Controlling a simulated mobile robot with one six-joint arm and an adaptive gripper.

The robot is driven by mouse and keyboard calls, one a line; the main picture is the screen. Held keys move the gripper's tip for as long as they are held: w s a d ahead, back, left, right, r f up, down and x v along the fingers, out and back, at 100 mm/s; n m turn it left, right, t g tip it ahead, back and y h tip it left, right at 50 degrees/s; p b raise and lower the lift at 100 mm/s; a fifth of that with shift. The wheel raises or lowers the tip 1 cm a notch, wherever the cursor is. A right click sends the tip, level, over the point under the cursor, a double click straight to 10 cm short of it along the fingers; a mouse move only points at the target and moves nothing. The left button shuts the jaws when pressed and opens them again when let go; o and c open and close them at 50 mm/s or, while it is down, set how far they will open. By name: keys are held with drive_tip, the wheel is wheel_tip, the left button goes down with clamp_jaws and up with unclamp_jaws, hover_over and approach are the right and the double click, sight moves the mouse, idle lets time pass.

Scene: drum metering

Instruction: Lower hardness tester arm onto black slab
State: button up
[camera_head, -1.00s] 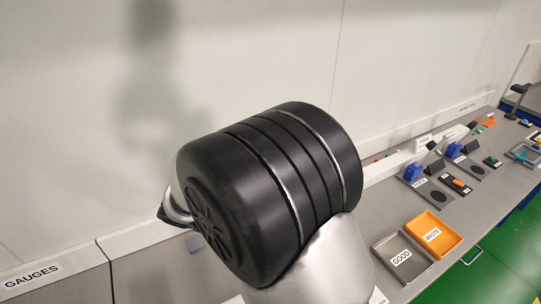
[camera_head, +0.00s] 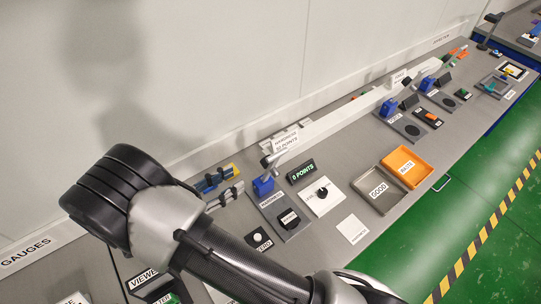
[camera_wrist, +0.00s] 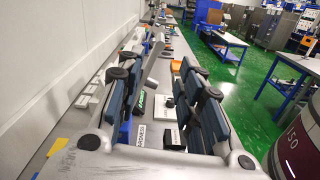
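The hardness tester in the head view has a grey base, a blue post (camera_head: 263,186) and a pale lever arm (camera_head: 276,157) raised and tilted above the base. A black slab (camera_head: 289,218) lies on its base, with the arm clear of it. My gripper (camera_wrist: 160,52) shows in the wrist view as two blue-padded fingers standing wide apart. The tester lies beyond and between them, its HARDNESS label (camera_wrist: 141,135) and black slab (camera_wrist: 172,134) low in the gap. I cannot tell whether a finger touches the arm.
A 0 POINTS display (camera_head: 301,171) and a white card with a black piece (camera_head: 321,192) stand right of the tester. A ZERO button (camera_head: 258,237) is at its front left. A grey GOOD tray (camera_head: 379,190) and orange WASTE tray (camera_head: 406,167) stand farther right.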

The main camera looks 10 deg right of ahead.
sight(272, 156)
drive_tip(key=x, duration=1.3)
drive_tip(key=shift+d, duration=0.35)
clamp_jaws()
